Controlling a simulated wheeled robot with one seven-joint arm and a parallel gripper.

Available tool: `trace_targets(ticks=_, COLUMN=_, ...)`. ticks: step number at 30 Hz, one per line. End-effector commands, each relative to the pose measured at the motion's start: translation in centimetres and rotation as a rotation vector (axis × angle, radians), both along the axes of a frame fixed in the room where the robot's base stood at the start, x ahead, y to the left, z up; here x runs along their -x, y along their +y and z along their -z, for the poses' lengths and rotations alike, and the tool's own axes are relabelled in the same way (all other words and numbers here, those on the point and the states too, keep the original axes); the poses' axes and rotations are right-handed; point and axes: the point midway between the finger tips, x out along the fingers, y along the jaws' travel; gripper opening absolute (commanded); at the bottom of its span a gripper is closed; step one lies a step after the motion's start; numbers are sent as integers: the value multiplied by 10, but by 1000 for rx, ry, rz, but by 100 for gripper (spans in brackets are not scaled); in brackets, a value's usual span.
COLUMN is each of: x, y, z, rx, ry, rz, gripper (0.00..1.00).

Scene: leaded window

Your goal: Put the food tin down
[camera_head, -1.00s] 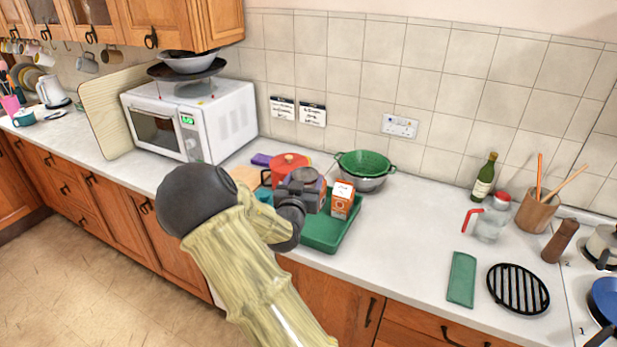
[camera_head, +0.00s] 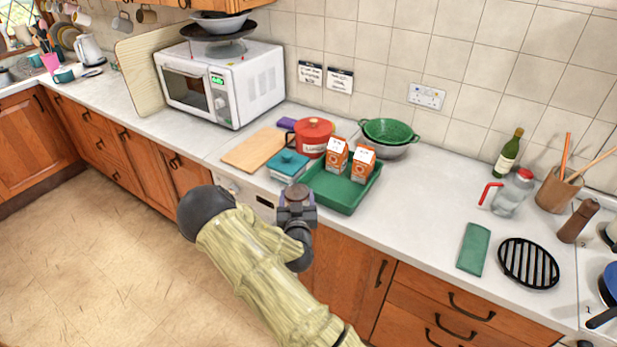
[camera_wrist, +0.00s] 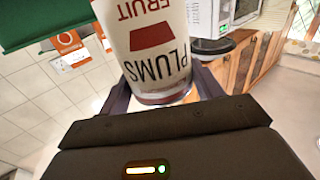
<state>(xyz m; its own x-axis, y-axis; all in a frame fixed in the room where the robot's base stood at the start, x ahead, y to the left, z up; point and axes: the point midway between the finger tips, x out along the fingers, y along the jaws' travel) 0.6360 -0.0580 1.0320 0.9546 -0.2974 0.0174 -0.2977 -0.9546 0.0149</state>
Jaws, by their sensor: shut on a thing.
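The food tin (camera_wrist: 155,45) is white with a dark red patch and the words PLUMS FRUIT, upside down in the wrist view. My gripper (camera_wrist: 162,88) is shut on it, one finger on each side. In the head view my gripper (camera_head: 297,195) is in front of the counter's front edge, just short of the green tray (camera_head: 328,200). The tin is mostly or wholly hidden by my gripper there. The tray, on the counter, holds two orange-and-white cartons (camera_head: 336,155), (camera_head: 363,164) toward its back; its front part looks bare.
A teal box (camera_head: 289,167), a wooden board (camera_head: 255,150) and a red pot (camera_head: 314,137) stand left of and behind the tray. A green colander (camera_head: 391,132) in a metal bowl is behind it. The white counter (camera_head: 420,205) right of the tray is clear up to a green cloth (camera_head: 474,248).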

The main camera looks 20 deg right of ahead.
Motion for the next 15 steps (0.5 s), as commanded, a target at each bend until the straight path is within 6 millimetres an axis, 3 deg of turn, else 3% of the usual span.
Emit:
trace_targets(ticks=1, x=5, y=8, z=22, rx=5, ry=7, rz=-37, gripper=28)
trace_targets(ticks=5, x=18, y=28, z=73, rx=0, ry=12, rz=-131, gripper=28)
trace_targets(ticks=9, x=37, y=45, z=143, rx=-9, ry=15, rz=-225, gripper=28)
trace_targets(ticks=15, x=51, y=55, z=203, rx=-15, ry=13, rz=-281, gripper=28)
